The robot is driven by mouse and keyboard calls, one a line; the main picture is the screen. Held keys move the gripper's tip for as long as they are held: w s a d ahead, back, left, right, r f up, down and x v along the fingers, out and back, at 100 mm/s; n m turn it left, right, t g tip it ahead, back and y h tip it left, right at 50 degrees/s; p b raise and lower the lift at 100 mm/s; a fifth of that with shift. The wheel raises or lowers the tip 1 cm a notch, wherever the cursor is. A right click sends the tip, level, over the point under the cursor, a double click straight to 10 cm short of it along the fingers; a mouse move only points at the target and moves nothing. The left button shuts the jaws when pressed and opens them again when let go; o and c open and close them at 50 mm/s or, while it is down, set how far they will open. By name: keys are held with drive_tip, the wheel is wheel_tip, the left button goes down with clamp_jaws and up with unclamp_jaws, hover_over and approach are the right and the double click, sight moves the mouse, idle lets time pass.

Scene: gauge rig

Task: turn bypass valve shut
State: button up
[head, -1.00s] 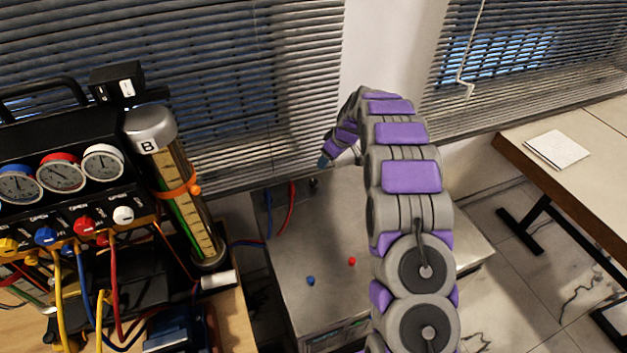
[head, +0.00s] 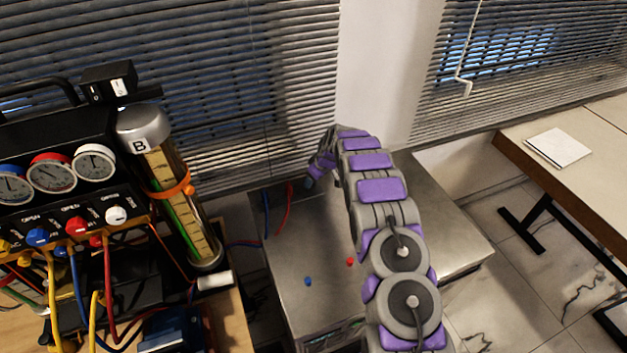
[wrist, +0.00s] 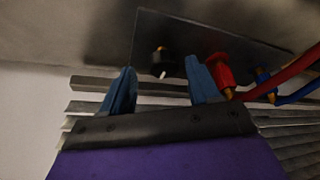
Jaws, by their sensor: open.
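A small black knob with a white pointer (wrist: 159,62), likely the bypass valve, sits on a dark metal plate (wrist: 215,38) in the wrist view. No label on it is readable. My gripper (wrist: 161,72) has its two blue fingers spread, one to each side of the knob in the picture, with nothing between them held. Whether the fingers reach the knob's depth is unclear. In the head view my gripper (head: 310,180) is small, above the back of the grey cabinet top (head: 300,245), and the knob is not visible there.
A red hose fitting (wrist: 221,72) is close beside the right finger, and a blue one (wrist: 264,82) is farther right. A gauge manifold (head: 60,205) and a cylinder marked B (head: 180,200) stand left. Window blinds (head: 260,90) are behind; a table (head: 560,180) is right.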

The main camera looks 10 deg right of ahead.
drive_tip(key=shift+w+a+f, duration=0.1)
drive_tip(key=shift+a+f, duration=0.1)
drive_tip(key=shift+f, duration=0.25)
drive_tip(key=shift+a, duration=0.3)
drive_tip(key=shift+c, duration=0.3)
drive_tip(key=shift+d, duration=0.2)
drive_tip(key=c, duration=1)
